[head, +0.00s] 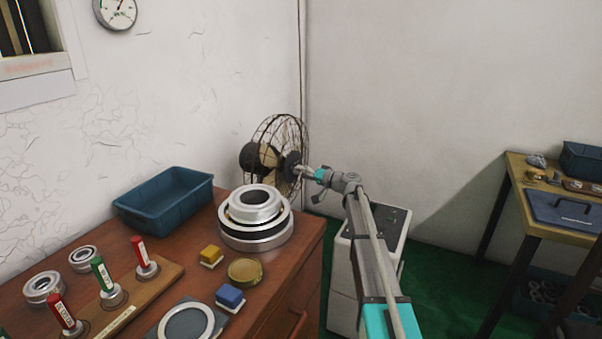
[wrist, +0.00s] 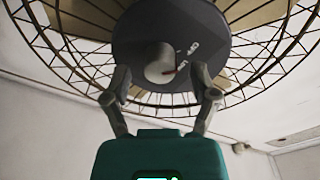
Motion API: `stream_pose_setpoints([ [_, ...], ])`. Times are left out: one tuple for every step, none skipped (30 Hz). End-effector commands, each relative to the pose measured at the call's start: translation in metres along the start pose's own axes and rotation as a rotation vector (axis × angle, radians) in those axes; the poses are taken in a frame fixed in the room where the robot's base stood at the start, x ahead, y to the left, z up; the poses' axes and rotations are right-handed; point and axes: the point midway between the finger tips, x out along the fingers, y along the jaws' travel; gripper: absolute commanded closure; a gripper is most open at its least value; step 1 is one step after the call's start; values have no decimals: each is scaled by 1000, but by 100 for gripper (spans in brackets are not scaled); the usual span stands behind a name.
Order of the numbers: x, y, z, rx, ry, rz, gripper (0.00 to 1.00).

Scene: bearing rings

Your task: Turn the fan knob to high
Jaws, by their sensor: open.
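The black wire-caged fan (head: 278,150) stands at the far end of the wooden table. In the wrist view its dark hub (wrist: 205,25) carries a pale round knob (wrist: 158,62). The high label cannot be made out. My gripper (head: 303,170) is at the front of the fan. In the wrist view, its open fingers (wrist: 160,75) are on either side of the knob, with visible gaps. Contact with the hub cannot be told.
The wire cage (wrist: 70,50) surrounds the hub close to my fingers. Stacked bearing rings (head: 255,228) and a blue bin (head: 165,205) stand on the table (head: 310,235) near the fan. A white cabinet (head: 345,250) stands below my arm. A second table (head: 520,180) is at right.

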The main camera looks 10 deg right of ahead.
Motion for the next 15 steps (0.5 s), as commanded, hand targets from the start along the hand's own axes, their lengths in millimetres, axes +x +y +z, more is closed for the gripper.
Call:
stream_pose_setpoints([
  [5,0,0,0,0,0,24],
  [6,0,0,0,0,0,24],
  [8,0,0,0,0,0,24],
  [9,0,0,0,0,0,24],
  [10,0,0,0,0,0,24],
  [11,0,0,0,0,0,24],
  [11,0,0,0,1,0,24],
  [11,0,0,0,1,0,24],
  [11,0,0,0,1,0,24],
  [11,0,0,0,1,0,24],
  [11,0,0,0,1,0,24],
  [11,0,0,0,1,0,24],
  [11,0,0,0,1,0,24],
  [11,0,0,0,1,0,24],
  [11,0,0,0,1,0,24],
])
